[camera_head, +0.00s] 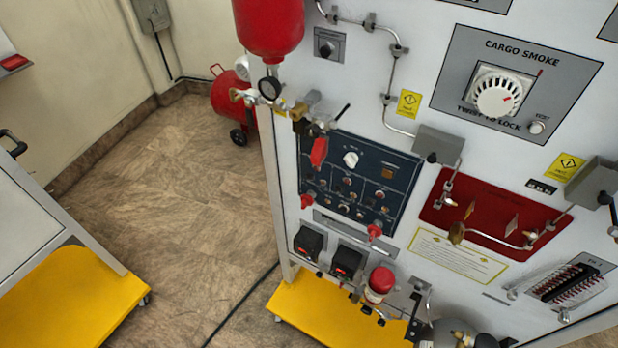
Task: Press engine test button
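The white upright trainer panel (400,160) fills the right half of the head view, tilted in the picture. A dark blue control panel (336,166) on its left part has a white knob (350,159), an amber square (387,173) and several small knobs or buttons. Their labels are too small to read, so I cannot tell which is the engine test button. A grey CARGO SMOKE panel (570,66) at the upper right has a large white dial (497,95) and a small round button (537,127). Neither of my grippers can be made out in this view.
A red bottle (270,25) with a gauge and fittings juts out at the panel's upper left. Red-capped fittings (375,231) and a red-topped cylinder (379,285) stick out lower down. A yellow-based cart (65,300) stands at left. Tiled floor (180,200) lies open between.

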